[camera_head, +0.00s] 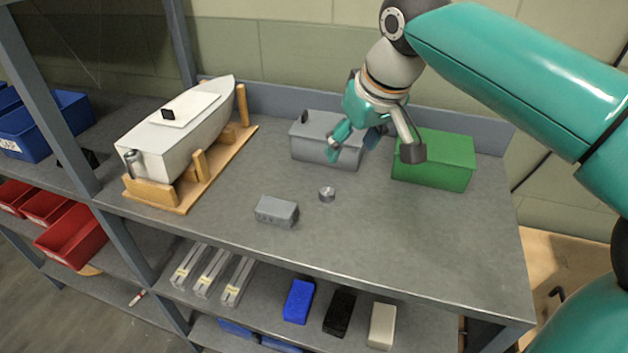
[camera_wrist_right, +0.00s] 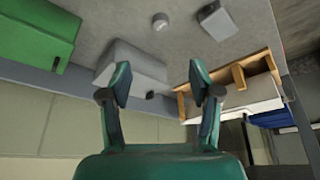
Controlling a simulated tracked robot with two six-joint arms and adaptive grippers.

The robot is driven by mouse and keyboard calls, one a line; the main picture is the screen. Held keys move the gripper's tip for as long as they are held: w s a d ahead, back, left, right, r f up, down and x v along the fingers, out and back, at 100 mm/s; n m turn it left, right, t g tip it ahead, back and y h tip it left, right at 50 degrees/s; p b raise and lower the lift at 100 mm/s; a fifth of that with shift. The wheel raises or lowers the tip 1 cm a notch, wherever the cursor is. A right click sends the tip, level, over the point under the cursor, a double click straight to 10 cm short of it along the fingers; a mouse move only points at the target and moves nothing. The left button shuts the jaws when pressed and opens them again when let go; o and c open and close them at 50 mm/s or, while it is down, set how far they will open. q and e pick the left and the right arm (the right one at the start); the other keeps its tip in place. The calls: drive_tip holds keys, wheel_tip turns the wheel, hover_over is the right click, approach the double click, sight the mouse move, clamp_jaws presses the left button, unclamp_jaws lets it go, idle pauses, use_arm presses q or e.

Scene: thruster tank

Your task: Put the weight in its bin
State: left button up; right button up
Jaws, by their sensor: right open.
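A small silver metal cylinder, which looks like the weight (camera_head: 327,194), stands on the grey bench in front of the bins. It also shows at the top of the right wrist view (camera_wrist_right: 160,21). A grey bin (camera_head: 312,148) stands at the back of the bench, and a green bin (camera_head: 436,170) stands to its right. Which bin belongs to the weight cannot be told. My right gripper (camera_head: 371,150) is open and empty, in front of and over the bins, behind the weight. Its two spread fingers show in the right wrist view (camera_wrist_right: 160,84). My left gripper is out of view.
A grey block-like box (camera_head: 276,212) lies left of the weight. A white model boat (camera_head: 178,130) sits on a wooden stand (camera_head: 208,182) at the left. The bench's (camera_head: 420,240) front right is clear. A lower shelf holds blue, black and white blocks.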

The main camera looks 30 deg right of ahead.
drive_tip(key=b, duration=0.1)
hover_over(328, 191)
drive_tip(key=s, duration=0.3)
drive_tip(key=f, duration=1)
drive_tip(key=shift+w+f, duration=0.1)
drive_tip(key=shift+w, duration=0.15)
drive_tip(key=shift+x, duration=2.75)
drive_tip(key=shift+w+a, duration=0.1)
drive_tip(key=shift+w, duration=0.05)
clamp_jaws()
